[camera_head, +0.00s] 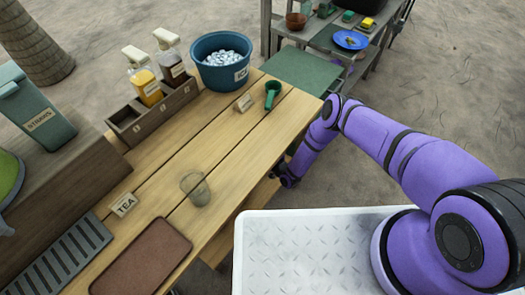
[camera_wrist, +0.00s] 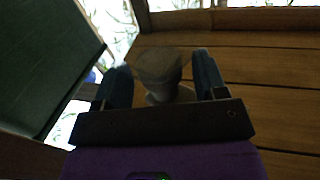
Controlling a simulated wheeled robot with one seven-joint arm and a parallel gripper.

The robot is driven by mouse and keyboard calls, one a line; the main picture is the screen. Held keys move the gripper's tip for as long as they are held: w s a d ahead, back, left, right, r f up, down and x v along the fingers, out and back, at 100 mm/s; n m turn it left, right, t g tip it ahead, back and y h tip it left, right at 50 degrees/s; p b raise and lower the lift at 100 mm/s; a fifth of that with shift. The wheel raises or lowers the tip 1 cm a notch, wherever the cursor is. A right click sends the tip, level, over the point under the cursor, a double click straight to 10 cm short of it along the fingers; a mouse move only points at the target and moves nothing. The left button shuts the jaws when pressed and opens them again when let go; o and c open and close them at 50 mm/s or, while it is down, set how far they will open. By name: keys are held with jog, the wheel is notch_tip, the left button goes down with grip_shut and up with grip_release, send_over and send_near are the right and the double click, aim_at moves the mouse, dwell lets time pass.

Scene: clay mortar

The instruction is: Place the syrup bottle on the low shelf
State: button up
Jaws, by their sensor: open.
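In the wrist view my gripper (camera_wrist: 161,70) is open, with one dark finger on each side of a dim greyish object (camera_wrist: 158,64). The object has a wide round part and a narrower part nearer my palm. It may be the syrup bottle, but it is too dark to be sure. It appears to stand on a brown plank surface (camera_wrist: 245,75), likely the low shelf. In the head view my wrist (camera_head: 288,178) is down beside the table's right edge, and my fingers are hidden. A low plank (camera_head: 250,212) shows below the tabletop.
A wooden rack (camera_head: 152,112) holds an amber pump bottle (camera_head: 148,88) and a dark pump bottle (camera_head: 175,70); its near compartment looks empty. An ice tub (camera_head: 221,62), green scoop (camera_head: 272,95), glass (camera_head: 195,188) and brown tray (camera_head: 140,262) are on the table (camera_head: 235,140).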

jog(key=v, duration=1.1)
jog(key=shift+s+d, duration=0.1)
